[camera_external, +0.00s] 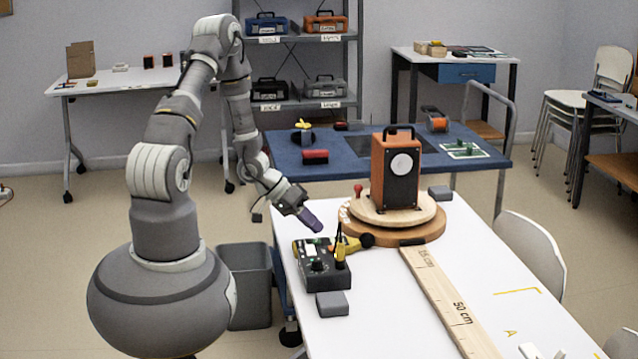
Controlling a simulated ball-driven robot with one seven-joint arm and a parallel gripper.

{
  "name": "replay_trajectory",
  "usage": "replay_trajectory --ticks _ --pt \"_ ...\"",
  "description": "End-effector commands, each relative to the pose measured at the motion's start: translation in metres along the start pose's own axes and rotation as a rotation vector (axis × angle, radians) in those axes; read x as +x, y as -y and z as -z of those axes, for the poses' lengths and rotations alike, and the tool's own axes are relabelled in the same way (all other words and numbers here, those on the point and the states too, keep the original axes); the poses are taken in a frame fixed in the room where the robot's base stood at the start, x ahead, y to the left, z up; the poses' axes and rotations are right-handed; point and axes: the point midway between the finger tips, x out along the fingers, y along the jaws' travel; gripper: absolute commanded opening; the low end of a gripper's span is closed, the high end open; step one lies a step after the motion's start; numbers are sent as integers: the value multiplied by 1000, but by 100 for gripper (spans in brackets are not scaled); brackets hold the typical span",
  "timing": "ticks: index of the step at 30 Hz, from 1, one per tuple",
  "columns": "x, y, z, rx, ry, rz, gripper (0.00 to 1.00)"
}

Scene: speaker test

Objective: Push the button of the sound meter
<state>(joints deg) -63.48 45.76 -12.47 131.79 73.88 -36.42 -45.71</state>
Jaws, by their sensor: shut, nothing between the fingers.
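The sound meter (322,266) is a dark box with a light display, a dark knob and a yellow part on its top. It sits at the near left edge of the white table (378,312). My gripper (314,226) is shut and empty, with purple fingertips pointing down and right. It shows above the far end of the meter, apparently apart from it. The exact height cannot be told. A yellow and black microphone-like thing (352,243) is beside the meter. I cannot tell which part of the meter is the button.
An orange and black speaker (396,170) stands on a round wooden turntable (432,230) right of my gripper. A wooden ruler board (450,305) runs toward the front. A grey block (332,304) lies before the meter. A blue table (450,140) stands behind.

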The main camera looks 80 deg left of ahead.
Motion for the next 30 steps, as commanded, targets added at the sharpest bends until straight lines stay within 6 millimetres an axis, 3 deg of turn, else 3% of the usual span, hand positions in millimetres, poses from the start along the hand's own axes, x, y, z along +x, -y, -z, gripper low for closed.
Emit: replay_trajectory --ticks 30 --pt "7 4 -5 0 0 0 0"
